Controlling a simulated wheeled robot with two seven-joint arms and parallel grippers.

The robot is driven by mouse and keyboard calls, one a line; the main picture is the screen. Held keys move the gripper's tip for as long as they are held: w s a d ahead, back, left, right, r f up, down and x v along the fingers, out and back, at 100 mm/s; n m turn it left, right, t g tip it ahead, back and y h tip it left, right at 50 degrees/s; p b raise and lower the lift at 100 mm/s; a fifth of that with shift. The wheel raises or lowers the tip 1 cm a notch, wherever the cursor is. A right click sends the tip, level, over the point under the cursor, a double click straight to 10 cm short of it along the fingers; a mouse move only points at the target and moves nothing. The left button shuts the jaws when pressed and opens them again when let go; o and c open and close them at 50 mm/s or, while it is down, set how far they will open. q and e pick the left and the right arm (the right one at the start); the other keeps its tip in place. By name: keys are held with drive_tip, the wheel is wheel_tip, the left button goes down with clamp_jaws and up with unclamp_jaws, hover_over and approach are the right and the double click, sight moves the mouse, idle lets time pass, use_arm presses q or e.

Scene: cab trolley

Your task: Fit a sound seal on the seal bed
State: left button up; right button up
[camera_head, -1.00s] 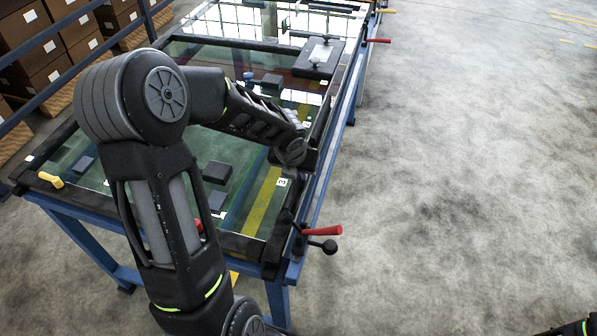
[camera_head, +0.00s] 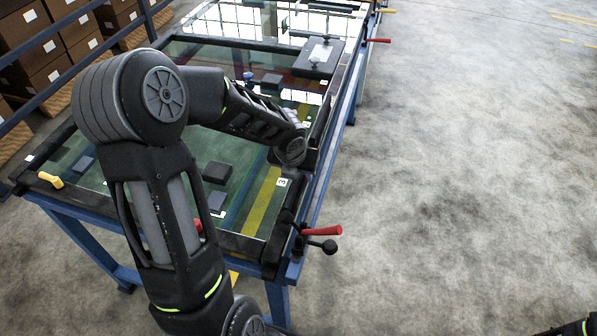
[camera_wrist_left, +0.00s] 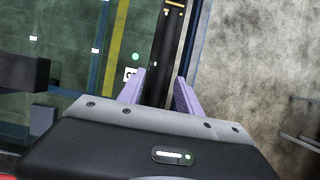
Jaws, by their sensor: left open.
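My left gripper reaches over the right edge of a glass-topped trolley (camera_head: 240,243). In the head view my wrist hides its fingertips. In the left wrist view my left gripper (camera_wrist_left: 160,90) is open. Its two pale purple fingers stand either side of a black edge rail (camera_wrist_left: 163,55), with nothing seen held between them. A small white label (camera_wrist_left: 130,74) with a dark mark and a green dot (camera_wrist_left: 136,56) lie just left of the rail. I cannot pick out a seal or the seal bed for certain. My right gripper is not in view.
Dark blocks (camera_head: 217,172) lie on the glass beside a yellow stripe (camera_head: 262,203). A dark plate with knobs (camera_head: 318,58) sits farther back. A red-handled lever (camera_head: 322,230) juts from the near right corner. Boxes (camera_head: 35,70) stand at left behind a rail.

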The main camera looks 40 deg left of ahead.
sight(295, 184)
use_arm(q)
drive_tip(key=p+v, duration=0.2)
drive_tip(key=v, duration=0.5)
drive_tip(key=shift+s+d+r, duration=0.1)
drive_tip(key=shift+r, duration=0.1)
